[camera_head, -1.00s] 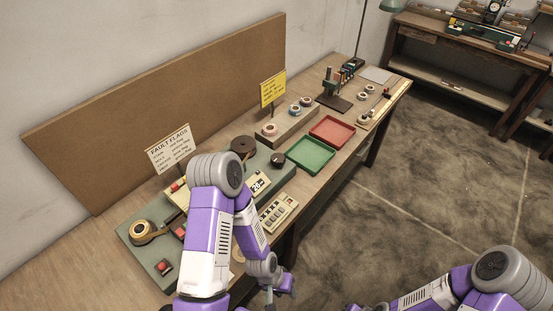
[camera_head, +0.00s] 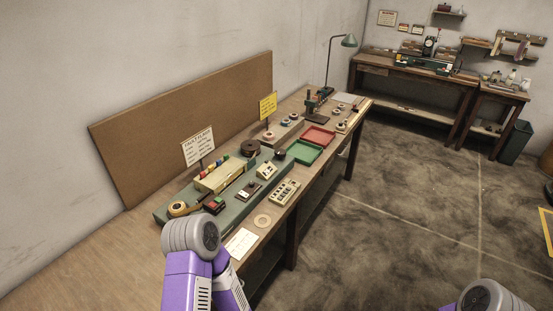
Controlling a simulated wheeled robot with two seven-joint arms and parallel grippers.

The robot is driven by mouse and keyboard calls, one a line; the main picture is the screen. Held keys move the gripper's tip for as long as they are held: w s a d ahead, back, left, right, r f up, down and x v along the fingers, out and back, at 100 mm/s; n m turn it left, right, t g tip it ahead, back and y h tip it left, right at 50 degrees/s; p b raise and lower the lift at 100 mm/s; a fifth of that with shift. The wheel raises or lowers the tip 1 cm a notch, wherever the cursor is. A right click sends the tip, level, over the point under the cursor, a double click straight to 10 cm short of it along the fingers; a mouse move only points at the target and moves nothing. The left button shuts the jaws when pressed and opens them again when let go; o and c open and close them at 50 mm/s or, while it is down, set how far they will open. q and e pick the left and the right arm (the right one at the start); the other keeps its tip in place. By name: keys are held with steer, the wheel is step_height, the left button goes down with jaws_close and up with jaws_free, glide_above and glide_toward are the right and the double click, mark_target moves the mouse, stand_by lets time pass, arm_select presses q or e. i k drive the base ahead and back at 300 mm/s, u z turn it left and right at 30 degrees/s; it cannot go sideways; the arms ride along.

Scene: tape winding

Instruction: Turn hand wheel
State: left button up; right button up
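The tape winding machine is a long green base (camera_head: 161,214) on the wooden bench. A cream housing (camera_head: 220,176) and a yellow tape roll (camera_head: 179,208) sit toward its near end. A dark brown reel (camera_head: 250,147) is near its far end. A small black knob (camera_head: 280,154), possibly the hand wheel, stands at the far right end of the base. My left arm comes up from the bottom in front of the bench, but its gripper is out of frame. Only a joint of my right arm shows at the bottom right, and its gripper is out of frame.
A green tray (camera_head: 306,152) and a red tray (camera_head: 318,135) lie beyond the machine. A grey-white keypad box (camera_head: 285,191), a tan ring (camera_head: 262,220) and a paper card (camera_head: 241,243) lie along the front edge. A second bench (camera_head: 415,76) stands at the back.

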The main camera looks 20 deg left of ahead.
mark_target(279, 153)
steer(key=z, duration=0.55)
steer(key=i, duration=2.05)
steer(key=u, duration=1)
